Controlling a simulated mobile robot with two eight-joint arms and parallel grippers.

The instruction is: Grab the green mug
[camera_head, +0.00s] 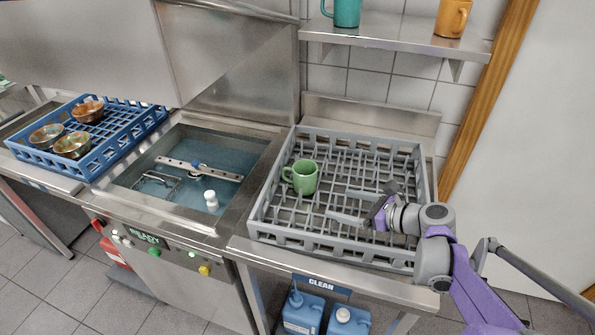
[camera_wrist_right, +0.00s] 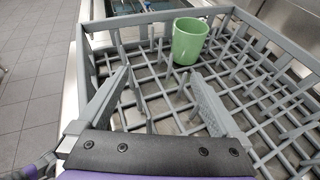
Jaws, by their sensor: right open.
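The green mug (camera_head: 304,177) stands upright in the grey dish rack (camera_head: 330,247), toward its left side, with its handle pointing left in the head view. In the right wrist view the mug (camera_wrist_right: 189,41) stands beyond my fingertips, near the top of the picture, and its handle does not show. My right gripper (camera_head: 354,206) is over the rack, to the right of the mug and nearer the front. My left gripper does not show.
The rack's raised walls and upright prongs surround the mug. A teal mug (camera_head: 342,11) and an orange mug (camera_head: 452,17) stand on the shelf (camera_head: 400,42) above. A blue rack (camera_head: 95,165) with 3 bowls stands left of the open sink basin (camera_head: 228,164).

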